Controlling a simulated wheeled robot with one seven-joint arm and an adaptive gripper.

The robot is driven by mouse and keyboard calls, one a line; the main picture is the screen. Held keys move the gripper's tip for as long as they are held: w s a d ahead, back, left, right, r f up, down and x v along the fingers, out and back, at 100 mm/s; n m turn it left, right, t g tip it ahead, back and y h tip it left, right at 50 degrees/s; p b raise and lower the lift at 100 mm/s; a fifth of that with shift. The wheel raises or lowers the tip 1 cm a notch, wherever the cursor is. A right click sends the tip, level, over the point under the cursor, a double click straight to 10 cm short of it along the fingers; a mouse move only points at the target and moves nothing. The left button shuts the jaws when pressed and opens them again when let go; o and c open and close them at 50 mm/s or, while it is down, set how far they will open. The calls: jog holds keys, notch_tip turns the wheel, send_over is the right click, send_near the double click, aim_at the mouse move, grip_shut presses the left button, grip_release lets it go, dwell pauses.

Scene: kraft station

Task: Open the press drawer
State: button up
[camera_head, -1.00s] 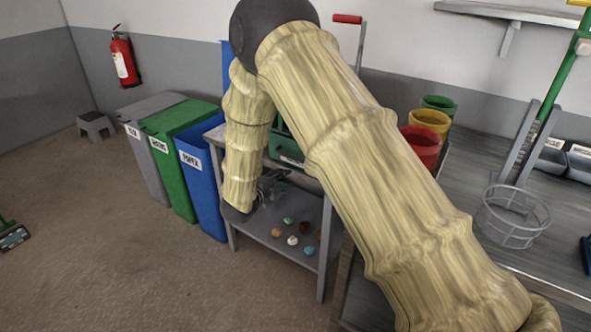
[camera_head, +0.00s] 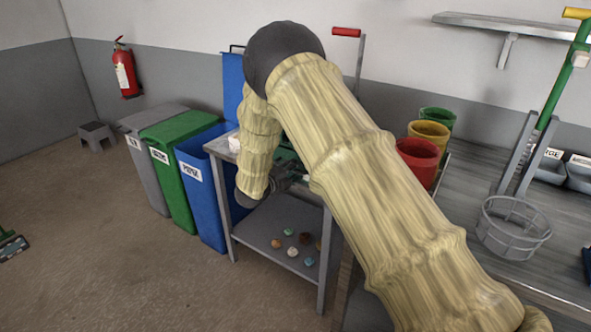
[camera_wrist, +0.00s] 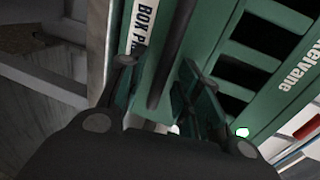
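The green box press (camera_head: 287,156) stands on the grey table and is mostly hidden behind my arm in the head view. A dark bar (camera_wrist: 166,60), seemingly the drawer handle, runs down the front of the press. My gripper (camera_wrist: 156,68) is open, one finger on each side of the bar in the picture. I cannot tell whether either finger touches it. In the head view my gripper (camera_head: 288,176) is dark and partly covered by the arm.
Several small coloured lumps (camera_head: 292,252) lie on the table's lower shelf. Blue (camera_head: 207,195), green (camera_head: 175,165) and grey bins stand left of the table. Red, yellow and green buckets (camera_head: 418,160) and a wire basket (camera_head: 512,228) are to the right. The left floor is mostly open.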

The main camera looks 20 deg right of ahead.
jog(key=shift+w+d+f, duration=0.1)
jog(key=shift+w+d, duration=0.25)
jog(key=shift+d, duration=0.05)
grip_shut()
